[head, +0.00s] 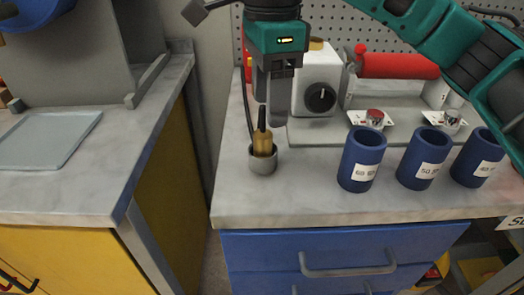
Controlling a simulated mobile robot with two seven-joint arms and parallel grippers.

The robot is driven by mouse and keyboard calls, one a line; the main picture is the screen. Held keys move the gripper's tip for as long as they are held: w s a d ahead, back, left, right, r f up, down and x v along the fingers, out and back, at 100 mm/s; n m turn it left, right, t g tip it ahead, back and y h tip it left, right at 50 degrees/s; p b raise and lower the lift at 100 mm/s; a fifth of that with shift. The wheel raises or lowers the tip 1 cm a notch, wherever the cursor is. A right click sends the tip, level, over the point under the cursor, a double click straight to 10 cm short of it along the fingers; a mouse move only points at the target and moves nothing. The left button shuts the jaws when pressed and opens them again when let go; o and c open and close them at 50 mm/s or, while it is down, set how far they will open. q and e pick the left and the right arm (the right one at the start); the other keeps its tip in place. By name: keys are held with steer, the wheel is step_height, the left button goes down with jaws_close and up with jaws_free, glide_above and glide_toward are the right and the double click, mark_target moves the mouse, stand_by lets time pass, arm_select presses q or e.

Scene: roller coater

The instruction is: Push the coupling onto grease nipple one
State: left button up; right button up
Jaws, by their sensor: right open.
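The coupling (263,144) appears to be the brass-coloured piece with a dark upper end, standing upright in a small grey cup (262,164) near the bench's left edge. A thin black hose runs up behind it. My right gripper (270,103) points down just above and behind the coupling, its fingers apart with nothing visibly held. I cannot tell whether a finger touches the coupling. My left gripper is not visible.
Blue cylinders (361,160) with white labels stand in a row before the coater. The red roller (398,66) and a white box with a black knob (320,97) are behind. A gap separates this bench from the left one, with its grey tray (48,138).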

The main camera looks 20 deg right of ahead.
mark_target(265, 131)
steer(key=f, duration=0.4)
steer(key=f+b, duration=0.1)
steer(key=f, duration=0.1)
steer(key=shift+a+f, duration=0.25)
steer(key=shift+f, duration=0.05)
steer(key=shift+w+r, duration=0.1)
jaws_close()
stand_by(0.4)
